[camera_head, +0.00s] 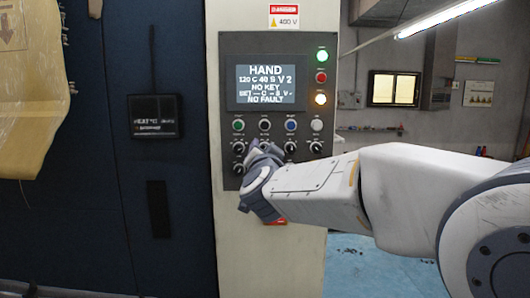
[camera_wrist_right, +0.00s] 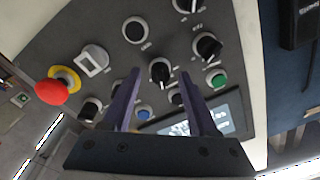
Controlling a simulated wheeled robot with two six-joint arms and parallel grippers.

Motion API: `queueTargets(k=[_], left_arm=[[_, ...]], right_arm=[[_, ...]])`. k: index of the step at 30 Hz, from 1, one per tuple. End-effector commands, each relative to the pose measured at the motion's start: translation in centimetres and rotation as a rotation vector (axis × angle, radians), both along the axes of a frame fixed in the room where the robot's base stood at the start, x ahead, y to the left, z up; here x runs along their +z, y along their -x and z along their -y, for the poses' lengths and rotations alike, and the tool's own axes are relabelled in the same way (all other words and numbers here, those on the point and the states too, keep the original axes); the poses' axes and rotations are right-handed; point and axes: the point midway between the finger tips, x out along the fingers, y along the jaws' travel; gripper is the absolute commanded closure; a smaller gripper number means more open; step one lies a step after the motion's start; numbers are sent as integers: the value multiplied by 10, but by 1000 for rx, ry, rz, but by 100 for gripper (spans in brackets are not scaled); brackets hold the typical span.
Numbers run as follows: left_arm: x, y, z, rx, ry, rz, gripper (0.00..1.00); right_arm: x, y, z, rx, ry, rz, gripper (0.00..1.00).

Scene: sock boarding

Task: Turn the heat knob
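The control panel (camera_head: 228,100) carries rows of black rotary knobs under a display (camera_head: 265,86). The display reads HAND, 120 C 40 S V 2, NO KEY, NO FAULT. My right gripper (camera_head: 258,152) is at the panel's lower knobs and covers some of them. In the right wrist view its two purple fingers (camera_wrist_right: 159,78) are open, pointing at the panel. A black knob (camera_wrist_right: 160,71) shows in the gap between the fingertips, with space on both sides; I cannot tell its depth from the tips. The knob labels are too small to read, so I cannot tell which is the heat knob. My left gripper is out of view.
A red emergency stop (camera_wrist_right: 52,90), a key-like switch (camera_wrist_right: 93,63), another knob (camera_wrist_right: 207,46) and a green button (camera_wrist_right: 217,79) surround the fingers. Green, red and amber lamps (camera_head: 321,77) line the panel's right side. A dark cabinet wall (camera_head: 100,220) stands left.

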Motion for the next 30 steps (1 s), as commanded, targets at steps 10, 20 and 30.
queueTargets(k=[10,20,30], left_arm=[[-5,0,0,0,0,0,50],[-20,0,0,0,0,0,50],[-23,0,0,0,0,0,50]], right_arm=[[-2,14,-1,3,-1,2,40],[-6,78,0,5,-2,2,40],[-7,105,1,0,1,0,40]])
